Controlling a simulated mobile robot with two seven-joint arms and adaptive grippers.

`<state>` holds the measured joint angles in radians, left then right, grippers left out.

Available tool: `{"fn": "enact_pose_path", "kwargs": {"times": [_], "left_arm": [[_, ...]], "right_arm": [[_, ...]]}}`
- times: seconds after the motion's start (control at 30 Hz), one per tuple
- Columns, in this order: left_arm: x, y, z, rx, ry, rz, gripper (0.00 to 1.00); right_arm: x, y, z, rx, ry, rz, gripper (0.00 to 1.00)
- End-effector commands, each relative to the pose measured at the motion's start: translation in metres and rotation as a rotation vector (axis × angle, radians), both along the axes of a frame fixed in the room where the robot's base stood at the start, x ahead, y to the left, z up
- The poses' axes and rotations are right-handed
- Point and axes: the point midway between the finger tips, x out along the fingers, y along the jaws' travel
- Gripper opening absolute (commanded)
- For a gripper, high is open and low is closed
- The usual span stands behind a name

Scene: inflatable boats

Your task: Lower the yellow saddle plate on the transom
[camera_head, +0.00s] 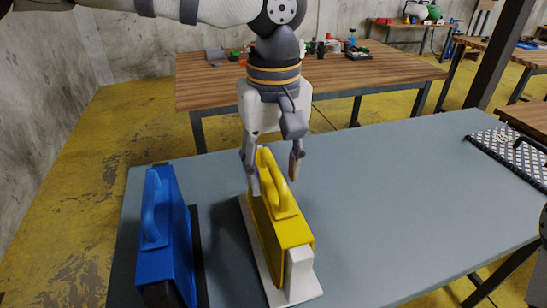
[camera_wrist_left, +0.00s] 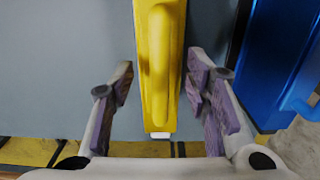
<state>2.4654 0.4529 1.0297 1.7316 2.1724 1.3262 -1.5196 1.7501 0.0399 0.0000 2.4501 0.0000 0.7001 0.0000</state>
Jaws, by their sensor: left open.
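The yellow saddle plate (camera_head: 285,232) with its raised handle sits over a white transom (camera_head: 298,275) on a pale base on the grey-blue table. White shows at its near end, below the plate's top. My left gripper (camera_head: 273,178) points down at the far part of the handle, with a finger on each side. It is open. In the left wrist view the yellow plate (camera_wrist_left: 158,75) runs between the spread fingers (camera_wrist_left: 163,95), with gaps to both. Whether the plate is fully seated is hard to tell. My right gripper is not recognisable in view.
A blue plate with a handle (camera_head: 172,240) stands on a dark base to the left, close to the yellow one. The table's middle right is clear. A wooden workbench (camera_head: 390,72) stands behind.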

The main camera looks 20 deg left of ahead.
Motion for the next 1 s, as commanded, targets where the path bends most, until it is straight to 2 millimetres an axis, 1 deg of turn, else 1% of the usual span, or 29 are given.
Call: {"fn": "enact_pose_path", "kwargs": {"times": [0.1,0.13,0.17,0.2,0.27,0.3,0.53,1.0], "left_arm": [[0.000,0.000,0.000,0.000,0.000,0.000,0.43],[0.000,0.000,0.000,0.000,0.000,0.000,0.39],[0.000,0.000,0.000,0.000,0.000,0.000,0.32],[0.000,0.000,0.000,0.000,0.000,0.000,0.23],[0.000,0.000,0.000,0.000,0.000,0.000,0.09],[0.000,0.000,0.000,-0.001,0.001,0.000,0.00],[0.000,0.000,0.002,0.000,-0.001,0.000,0.00],[0.000,0.000,0.039,-0.001,-0.006,0.001,0.00]], "right_arm": [[0.000,0.000,0.000,0.000,0.000,0.000,0.40],[0.000,0.000,0.000,0.000,0.000,0.000,0.40],[0.000,0.000,0.000,0.000,0.000,0.000,0.40],[0.000,0.000,0.000,0.000,0.000,0.000,0.40],[0.000,0.000,0.000,0.000,0.000,0.000,0.40],[0.000,0.000,0.000,0.000,0.000,0.000,0.40],[0.001,0.000,0.001,0.000,-0.002,0.000,0.40],[0.015,0.000,0.014,0.000,-0.056,0.000,0.40]]}}
